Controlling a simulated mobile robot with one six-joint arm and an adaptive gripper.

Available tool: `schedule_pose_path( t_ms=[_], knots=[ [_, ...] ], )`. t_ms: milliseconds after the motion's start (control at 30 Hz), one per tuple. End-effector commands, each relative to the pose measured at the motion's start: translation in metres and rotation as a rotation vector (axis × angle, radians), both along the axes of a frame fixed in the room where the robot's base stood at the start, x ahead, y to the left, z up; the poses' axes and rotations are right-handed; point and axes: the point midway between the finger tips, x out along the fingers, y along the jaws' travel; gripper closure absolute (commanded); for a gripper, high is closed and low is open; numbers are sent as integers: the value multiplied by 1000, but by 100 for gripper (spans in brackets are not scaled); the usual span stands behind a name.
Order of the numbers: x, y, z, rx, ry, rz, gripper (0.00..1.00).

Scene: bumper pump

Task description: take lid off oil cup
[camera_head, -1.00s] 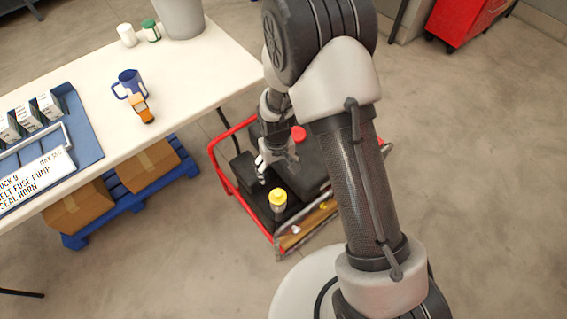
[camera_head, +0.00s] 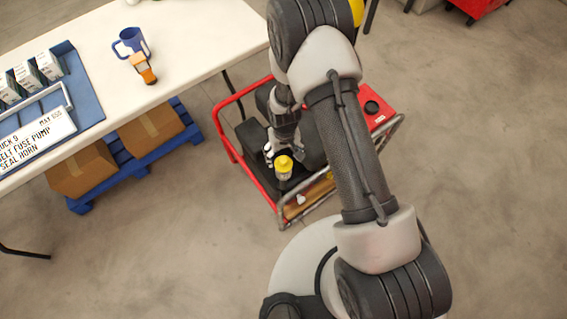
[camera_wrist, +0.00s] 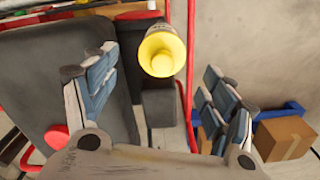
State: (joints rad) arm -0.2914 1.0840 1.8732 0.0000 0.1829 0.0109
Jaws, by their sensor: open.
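The oil cup (camera_head: 284,176) stands on the red-framed pump machine, with its round yellow lid (camera_head: 283,163) on top. In the wrist view the yellow lid (camera_wrist: 162,53) shows at upper middle, with a pale bit of the cup (camera_wrist: 157,28) behind it. My gripper (camera_head: 284,153) is open and empty, close beside the lid in the head view. In the wrist view its two fingers are spread wide, one on each side of the lid's line, with gaps to both. I cannot tell whether any finger touches it.
The red tube frame (camera_head: 228,136) surrounds the machine. A dark block (camera_wrist: 55,75) with a red cap (camera_wrist: 56,137) lies left of the lid in the wrist view. A white table (camera_head: 190,60) stands at left, with cardboard boxes (camera_head: 150,130) on a blue pallet beneath.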

Motion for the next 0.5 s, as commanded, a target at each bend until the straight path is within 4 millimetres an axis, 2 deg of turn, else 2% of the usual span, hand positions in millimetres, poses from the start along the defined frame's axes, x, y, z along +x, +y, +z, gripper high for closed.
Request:
schedule_pose_path(
  t_ms=[200, 300, 500],
  knots=[
    [-3, 2, -35, -1, 4, 1, 23],
    [-2, 2, -46, -1, 2, 0, 23],
    [-2, 2, -47, 0, 1, 0, 23]
  ],
)
